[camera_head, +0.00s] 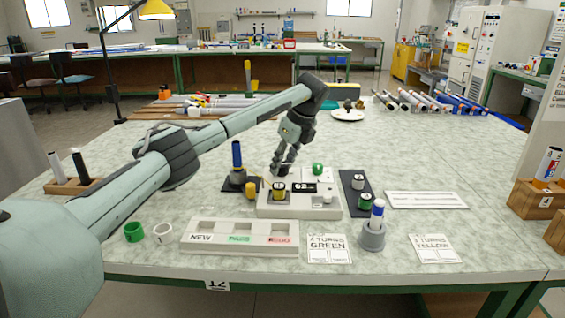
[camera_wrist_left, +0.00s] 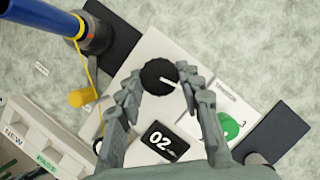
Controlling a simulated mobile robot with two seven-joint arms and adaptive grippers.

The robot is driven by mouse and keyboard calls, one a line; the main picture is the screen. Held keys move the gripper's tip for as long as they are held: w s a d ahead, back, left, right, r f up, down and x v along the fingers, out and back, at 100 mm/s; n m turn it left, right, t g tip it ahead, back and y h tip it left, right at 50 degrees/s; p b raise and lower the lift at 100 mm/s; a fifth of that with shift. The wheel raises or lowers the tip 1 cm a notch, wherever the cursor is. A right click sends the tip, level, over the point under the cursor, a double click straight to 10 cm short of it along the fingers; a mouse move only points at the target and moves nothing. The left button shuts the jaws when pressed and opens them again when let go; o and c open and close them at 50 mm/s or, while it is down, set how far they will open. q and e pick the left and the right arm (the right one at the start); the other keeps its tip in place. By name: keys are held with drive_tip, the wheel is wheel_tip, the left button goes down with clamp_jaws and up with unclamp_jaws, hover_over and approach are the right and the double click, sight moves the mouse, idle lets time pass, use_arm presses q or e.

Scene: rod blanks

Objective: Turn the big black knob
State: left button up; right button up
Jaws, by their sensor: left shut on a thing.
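The big black knob (camera_wrist_left: 157,77) with a white pointer line sits on a pale control box (camera_head: 270,208). In the left wrist view it lies between the fingertips of my left gripper (camera_wrist_left: 162,78), which is shut on it from both sides. A black display reading 02 (camera_wrist_left: 164,142) and a green button (camera_wrist_left: 228,126) are beside the knob; the green button also shows in the head view (camera_head: 318,168). My right gripper is out of view.
A blue rod stands in a dark holder (camera_head: 238,177) left of the box, near a yellow knob-like piece (camera_head: 250,189). A labelled tray (camera_head: 240,246), cards (camera_head: 329,249) and a grey holder (camera_head: 372,238) lie in front.

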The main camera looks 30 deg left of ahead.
use_arm(q)
drive_tip(key=shift+w+n, duration=0.1)
drive_tip(key=shift+n, duration=0.5)
drive_tip(key=o, duration=1.2)
drive_tip(key=shift+c, duration=0.2)
drive_tip(key=v, duration=1.2)
drive_tip(key=shift+w, duration=0.15)
